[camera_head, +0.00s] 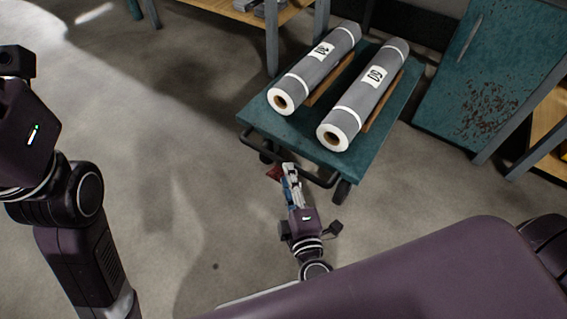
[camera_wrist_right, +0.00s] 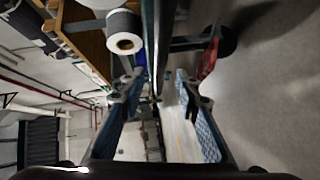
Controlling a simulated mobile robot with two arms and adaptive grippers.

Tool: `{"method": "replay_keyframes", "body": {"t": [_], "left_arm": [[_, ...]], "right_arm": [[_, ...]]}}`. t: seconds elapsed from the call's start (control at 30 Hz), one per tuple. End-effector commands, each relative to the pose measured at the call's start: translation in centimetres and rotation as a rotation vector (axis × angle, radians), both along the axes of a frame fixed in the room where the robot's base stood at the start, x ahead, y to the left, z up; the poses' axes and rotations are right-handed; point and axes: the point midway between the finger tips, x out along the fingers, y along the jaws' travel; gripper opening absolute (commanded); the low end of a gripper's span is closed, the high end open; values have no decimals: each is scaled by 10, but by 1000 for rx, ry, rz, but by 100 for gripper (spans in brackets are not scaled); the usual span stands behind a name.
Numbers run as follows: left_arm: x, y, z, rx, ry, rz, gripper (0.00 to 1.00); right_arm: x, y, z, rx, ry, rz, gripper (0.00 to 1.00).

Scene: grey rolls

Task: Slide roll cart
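A teal flat cart (camera_head: 262,117) stands in the upper middle of the head view, with a dark handle bar (camera_head: 317,180) along its near edge. Two grey rolls with white bands lie side by side on it, a left roll (camera_head: 330,61) and a right roll (camera_head: 362,99). My right gripper (camera_head: 287,170) is at the near edge, close to the handle bar. In the right wrist view its blue-padded fingers (camera_wrist_right: 161,100) are apart, with the cart's edge (camera_wrist_right: 149,35) seen edge-on beyond the gap. Contact with the bar cannot be told. My left gripper is outside the picture.
A teal rust-marked panel (camera_head: 487,75) stands right of the cart. A wooden bench (camera_head: 240,12) with grey legs is behind left, and another bench (camera_head: 545,125) is at the right edge. A caster (camera_head: 342,191) shows under the cart. The floor (camera_head: 170,150) on the left is clear.

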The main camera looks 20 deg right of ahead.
Motion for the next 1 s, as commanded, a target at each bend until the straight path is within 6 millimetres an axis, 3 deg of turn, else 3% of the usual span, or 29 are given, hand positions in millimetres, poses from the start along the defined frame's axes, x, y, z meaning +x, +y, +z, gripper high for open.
{"method": "replay_keyframes", "body": {"t": [0.33, 0.7, 1.0], "left_arm": [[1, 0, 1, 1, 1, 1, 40], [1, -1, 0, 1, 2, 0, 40], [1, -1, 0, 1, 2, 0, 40]], "right_arm": [[52, -5, -7, 2, -1, 0, 30], [60, -7, -8, 1, 1, 0, 30], [59, -7, -8, 1, 1, 0, 0]]}}
